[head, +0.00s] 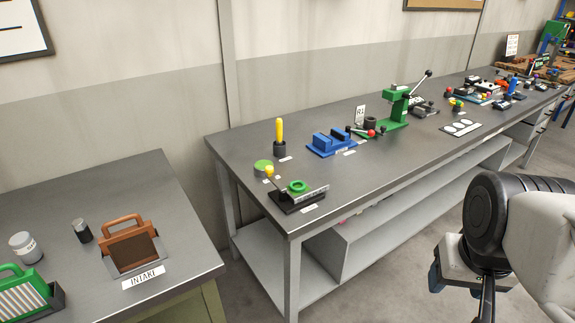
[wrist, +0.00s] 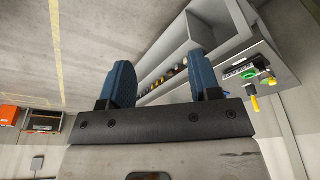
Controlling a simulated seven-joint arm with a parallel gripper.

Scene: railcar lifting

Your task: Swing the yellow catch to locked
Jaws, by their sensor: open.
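A small yellow knob on a thin lever, which looks like the yellow catch (head: 269,171), stands at the left end of a black base plate (head: 297,204) on the near left corner of the long bench. A green ring (head: 297,186) sits on the same plate, right of the knob. The green ring also shows in the wrist view (wrist: 248,72), with small yellow parts near it. I cannot tell whether the catch is locked. My gripper (wrist: 162,72) is open and empty, its blue fingers apart. In the head view it hangs at the lower right, well away from the catch.
The long grey bench (head: 235,150) also holds a yellow handle (head: 279,131) in a black holder, a green disc (head: 263,166), a blue block (head: 332,142) and a green press (head: 394,107). A separate intake table (head: 180,225) stands left, across a gap.

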